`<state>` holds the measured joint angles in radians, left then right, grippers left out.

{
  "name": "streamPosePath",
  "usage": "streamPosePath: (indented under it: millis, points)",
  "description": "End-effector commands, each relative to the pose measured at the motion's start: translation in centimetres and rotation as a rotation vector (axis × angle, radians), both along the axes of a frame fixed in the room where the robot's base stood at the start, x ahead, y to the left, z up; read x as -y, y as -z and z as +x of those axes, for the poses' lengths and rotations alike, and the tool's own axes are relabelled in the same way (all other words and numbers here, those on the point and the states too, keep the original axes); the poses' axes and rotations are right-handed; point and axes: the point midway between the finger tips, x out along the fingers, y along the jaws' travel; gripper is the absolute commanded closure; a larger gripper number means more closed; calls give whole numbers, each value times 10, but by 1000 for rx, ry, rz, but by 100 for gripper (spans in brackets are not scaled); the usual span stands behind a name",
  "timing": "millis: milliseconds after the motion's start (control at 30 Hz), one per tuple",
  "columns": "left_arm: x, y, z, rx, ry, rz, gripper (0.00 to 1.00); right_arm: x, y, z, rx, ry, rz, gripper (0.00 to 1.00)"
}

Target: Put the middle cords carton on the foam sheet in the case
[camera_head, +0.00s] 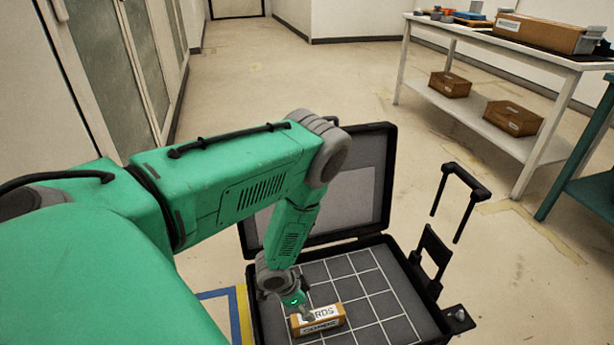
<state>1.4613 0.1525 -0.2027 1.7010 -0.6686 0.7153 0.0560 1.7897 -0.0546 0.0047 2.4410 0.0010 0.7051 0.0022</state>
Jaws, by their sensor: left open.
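A brown carton (330,323) with a white label, its visible letters reading "RDS", lies on the dark gridded foam sheet (372,283) in the open black case (428,318). It is near the front left of the foam. My left gripper (303,315) points down at the carton's left end and partly covers its label. It is open. Its fingertips are small and dark here, and I cannot tell whether they touch the carton. My right gripper is not in view.
The case's raised lid (377,180) stands behind the foam, partly behind my left arm. A black pull handle (468,180) rises on the right. A white table (505,38) holds a long carton (537,34), with two brown boxes on its lower shelf. The floor between is clear.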

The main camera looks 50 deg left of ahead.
Motion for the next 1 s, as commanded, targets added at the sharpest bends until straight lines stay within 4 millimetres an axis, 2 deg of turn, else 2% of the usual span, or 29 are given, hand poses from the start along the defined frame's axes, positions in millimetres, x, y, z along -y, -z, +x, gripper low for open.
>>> streamPosePath:
  millis: [67,167,300,400,533,667,1000]
  points:
    - [13,-10,-8,-17,-32,-11,41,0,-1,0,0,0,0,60]
    - [41,-31,-31,-68,-120,-24,41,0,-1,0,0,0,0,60]
    - [79,-75,-84,-174,-262,-8,41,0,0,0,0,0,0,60]
    - [93,-106,-123,-245,-336,28,41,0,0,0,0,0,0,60]
    - [99,-135,-159,-306,-391,73,41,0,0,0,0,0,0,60]
    - [99,-145,-173,-328,-411,93,41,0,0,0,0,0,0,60]
    - [99,-149,-173,-329,-412,93,41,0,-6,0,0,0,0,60]
